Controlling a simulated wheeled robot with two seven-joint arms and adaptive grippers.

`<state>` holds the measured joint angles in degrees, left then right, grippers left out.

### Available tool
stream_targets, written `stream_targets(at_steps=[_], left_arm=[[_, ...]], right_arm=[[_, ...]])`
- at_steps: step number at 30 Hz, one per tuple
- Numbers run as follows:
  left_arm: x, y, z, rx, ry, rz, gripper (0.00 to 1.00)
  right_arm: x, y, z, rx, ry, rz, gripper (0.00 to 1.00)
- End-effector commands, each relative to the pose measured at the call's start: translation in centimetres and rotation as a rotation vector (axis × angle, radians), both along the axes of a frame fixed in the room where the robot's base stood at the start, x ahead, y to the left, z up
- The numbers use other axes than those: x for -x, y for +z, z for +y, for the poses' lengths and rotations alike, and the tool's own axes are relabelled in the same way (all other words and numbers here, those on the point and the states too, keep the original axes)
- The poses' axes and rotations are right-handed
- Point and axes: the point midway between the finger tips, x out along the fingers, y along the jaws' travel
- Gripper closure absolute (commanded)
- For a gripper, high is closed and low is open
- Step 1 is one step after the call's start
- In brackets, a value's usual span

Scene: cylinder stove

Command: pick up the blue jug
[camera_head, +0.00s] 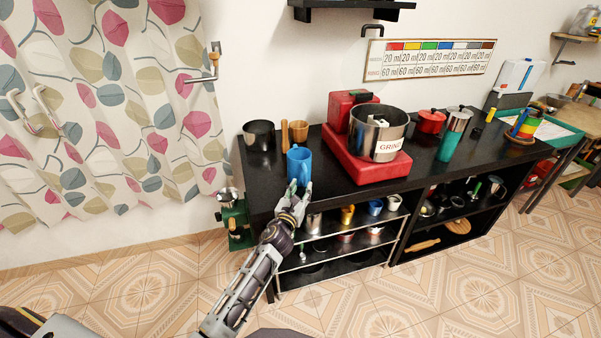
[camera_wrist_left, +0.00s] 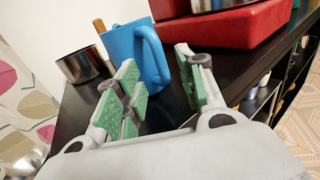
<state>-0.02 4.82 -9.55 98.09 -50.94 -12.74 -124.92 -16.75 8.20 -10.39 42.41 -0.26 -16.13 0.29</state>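The blue jug (camera_head: 299,166) stands upright on the black counter near its front left edge. In the left wrist view the blue jug (camera_wrist_left: 138,52) is just ahead of my gripper, with its handle facing right and toward me. My left gripper (camera_head: 299,187) is at the near side of the jug. In the left wrist view my left gripper (camera_wrist_left: 160,85) has its green-padded fingers apart with nothing held between them. The left finger overlaps the lower jug in that view; I cannot tell whether they touch. My right gripper is not in view.
A dark pot (camera_head: 259,136) and a brown wooden item (camera_head: 297,131) stand behind the jug. A red base (camera_head: 366,160) with a steel pot (camera_head: 377,130) is to its right. The black counter (camera_head: 330,197) is bare at its front edge. Metal cups stand on the shelf below.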

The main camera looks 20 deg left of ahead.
Motion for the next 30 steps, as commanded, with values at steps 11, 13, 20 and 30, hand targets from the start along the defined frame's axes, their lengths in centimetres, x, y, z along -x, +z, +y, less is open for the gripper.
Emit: stream_targets(at_steps=[11,13,20,30], left_arm=[[-0.7,0.0,0.0,0.0,0.0,-0.001,0.61],[-1.2,-0.1,0.0,-0.001,0.0,-0.001,0.61],[-3.2,-0.2,-0.1,0.001,0.0,-0.001,0.61],[-5.1,-0.3,0.0,0.001,0.0,0.0,0.61]], right_arm=[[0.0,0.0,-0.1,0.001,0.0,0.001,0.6],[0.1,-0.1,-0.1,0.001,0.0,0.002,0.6],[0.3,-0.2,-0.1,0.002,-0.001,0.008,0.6],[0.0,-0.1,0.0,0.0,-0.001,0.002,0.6]])
